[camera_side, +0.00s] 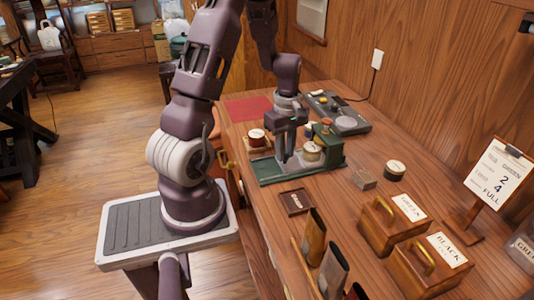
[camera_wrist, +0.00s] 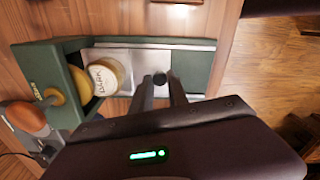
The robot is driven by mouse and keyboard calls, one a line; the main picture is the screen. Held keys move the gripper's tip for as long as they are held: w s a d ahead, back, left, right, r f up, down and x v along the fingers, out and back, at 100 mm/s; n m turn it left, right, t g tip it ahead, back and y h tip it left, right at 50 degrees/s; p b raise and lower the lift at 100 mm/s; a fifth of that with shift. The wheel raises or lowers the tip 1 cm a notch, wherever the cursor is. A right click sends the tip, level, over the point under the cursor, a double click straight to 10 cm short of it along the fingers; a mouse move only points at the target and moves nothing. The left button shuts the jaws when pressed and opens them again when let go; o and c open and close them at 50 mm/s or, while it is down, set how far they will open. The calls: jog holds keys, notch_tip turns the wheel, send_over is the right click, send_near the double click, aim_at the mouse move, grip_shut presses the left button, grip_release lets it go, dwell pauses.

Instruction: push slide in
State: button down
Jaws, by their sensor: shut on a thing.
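The grey metal slide (camera_wrist: 128,60) lies in the green base. A round piece with a pale label reading "DARK" (camera_wrist: 106,76) sits at the slide's left end, beside the press body; it also shows in the side view (camera_side: 312,152). My gripper (camera_wrist: 161,80) points down over the slide and is shut on its small black knob (camera_wrist: 160,77). The fingers partly hide the slide.
Lidded boxes marked GREEN (camera_side: 388,232) and BLACK (camera_side: 428,270), a dark tray (camera_side: 296,201), a round tin (camera_side: 395,169) and a sign (camera_side: 494,178) stand to the right and front.

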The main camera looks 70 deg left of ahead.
aim_at(297, 160)
jog(key=w, duration=0.4)
jog(key=shift+w, duration=0.1)
jog(key=c, duration=1.3)
grip_release()
notch_tip(297, 160, up, 7)
jog(key=shift+r, duration=0.1)
